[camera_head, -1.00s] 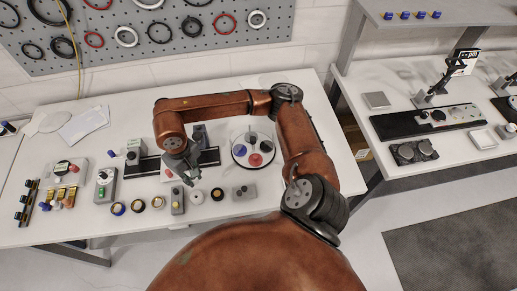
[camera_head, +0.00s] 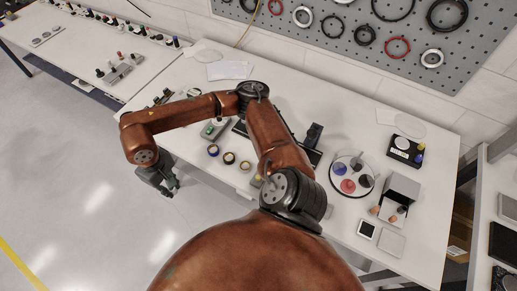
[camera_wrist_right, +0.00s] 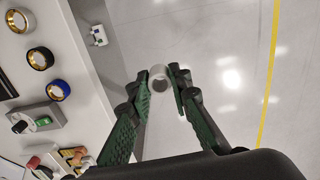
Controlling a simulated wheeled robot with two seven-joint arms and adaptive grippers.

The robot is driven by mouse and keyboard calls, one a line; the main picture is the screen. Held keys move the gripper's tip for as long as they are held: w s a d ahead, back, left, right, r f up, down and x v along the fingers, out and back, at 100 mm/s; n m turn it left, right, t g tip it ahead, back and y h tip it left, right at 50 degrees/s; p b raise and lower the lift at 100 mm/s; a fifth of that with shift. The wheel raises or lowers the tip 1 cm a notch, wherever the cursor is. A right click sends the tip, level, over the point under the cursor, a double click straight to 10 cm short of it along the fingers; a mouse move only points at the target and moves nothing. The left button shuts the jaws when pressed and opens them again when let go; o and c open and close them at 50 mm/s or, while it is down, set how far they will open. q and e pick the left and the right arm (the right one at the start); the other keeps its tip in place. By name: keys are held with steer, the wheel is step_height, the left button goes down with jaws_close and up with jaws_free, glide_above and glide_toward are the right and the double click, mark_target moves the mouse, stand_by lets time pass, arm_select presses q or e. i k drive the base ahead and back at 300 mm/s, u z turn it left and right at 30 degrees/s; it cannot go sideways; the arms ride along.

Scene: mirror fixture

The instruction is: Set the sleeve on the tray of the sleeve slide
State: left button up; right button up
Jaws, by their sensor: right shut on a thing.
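My right gripper (camera_head: 174,186) is out past the front edge of the table, over the floor. In the right wrist view the right gripper (camera_wrist_right: 167,78) is shut on a small whitish hollow sleeve (camera_wrist_right: 158,73), held between its fingertips. The sleeve is too small to make out in the head view. A dark rail (camera_head: 240,129) with an upright dark block (camera_head: 313,134) lies on the table, partly hidden behind my right arm. It may be the sleeve slide; I cannot make out its tray. My left gripper is not in view.
Several rings (camera_head: 229,158) and a grey box with a green button (camera_head: 210,130) sit near the table's front edge. A round tray (camera_head: 334,188) with coloured pieces and a grey bin (camera_head: 402,184) stand right. Open floor (camera_head: 95,190) lies left of the table.

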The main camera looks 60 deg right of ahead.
mark_target(389, 206)
steer(key=u, duration=0.05)
steer(key=k, duration=1.95)
steer(key=z, duration=1.05)
steer(key=i, duration=0.55)
